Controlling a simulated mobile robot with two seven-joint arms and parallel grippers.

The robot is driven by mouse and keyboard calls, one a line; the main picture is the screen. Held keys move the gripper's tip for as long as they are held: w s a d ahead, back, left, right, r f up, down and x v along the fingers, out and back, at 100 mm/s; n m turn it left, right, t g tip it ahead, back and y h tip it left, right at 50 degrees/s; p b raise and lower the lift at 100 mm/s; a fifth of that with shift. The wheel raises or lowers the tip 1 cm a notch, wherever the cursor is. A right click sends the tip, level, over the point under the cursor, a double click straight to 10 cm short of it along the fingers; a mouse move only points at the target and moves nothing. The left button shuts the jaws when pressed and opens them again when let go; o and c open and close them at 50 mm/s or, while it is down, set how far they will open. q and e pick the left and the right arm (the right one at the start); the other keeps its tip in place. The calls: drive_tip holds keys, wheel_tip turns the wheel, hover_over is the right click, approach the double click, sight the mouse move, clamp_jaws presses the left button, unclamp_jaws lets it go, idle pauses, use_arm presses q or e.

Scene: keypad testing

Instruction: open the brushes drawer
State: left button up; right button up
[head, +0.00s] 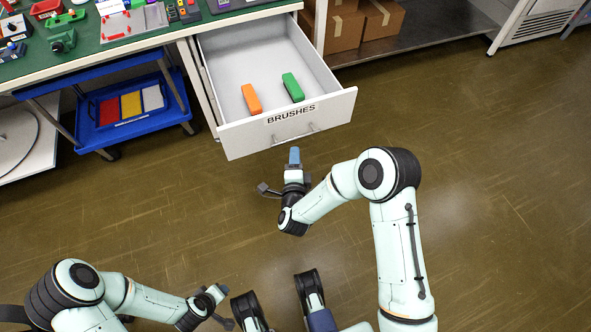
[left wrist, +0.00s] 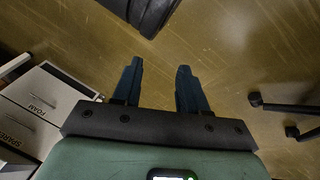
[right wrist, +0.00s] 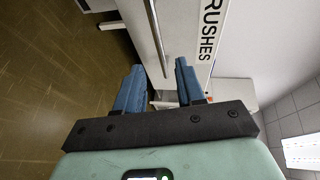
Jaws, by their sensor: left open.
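The brushes drawer (head: 341,108) is pulled out of the bench, its white front facing me with the label BRUSHES. An orange brush (head: 252,99) and a green brush (head: 293,87) lie inside. Its bar handle (head: 297,134) also shows in the right wrist view (right wrist: 157,35). My right gripper (head: 294,153) is just in front of the drawer front, fingers apart and empty. In the right wrist view the bar's end appears between the fingertips (right wrist: 160,68); contact cannot be told. My left gripper (head: 220,292) is open and empty, low over the floor, away from the drawer (left wrist: 157,68).
The green bench top (head: 120,48) above holds several small items. A blue cart (head: 135,125) with coloured bins stands left of the drawer. Cardboard boxes (head: 380,18) sit on a shelf behind. Drawers labelled FOAM (left wrist: 45,105) show in the left wrist view. The floor at right is clear.

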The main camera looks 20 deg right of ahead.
use_arm(q)
drive_tip(key=shift+s+d+r+g+p, duration=0.15)
drive_tip(key=shift+s+d+r+p, duration=0.1)
drive_tip(key=shift+s, duration=0.15)
drive_tip(key=shift+s+d+r+g+p, duration=0.15)
drive_tip(key=shift+s+d+r, duration=0.1)
drive_tip(key=shift+s, duration=0.15)
use_arm(e)
drive_tip(key=v, duration=0.5)
drive_tip(key=shift+s+a+r, duration=0.1)
drive_tip(key=shift+s, duration=0.15)
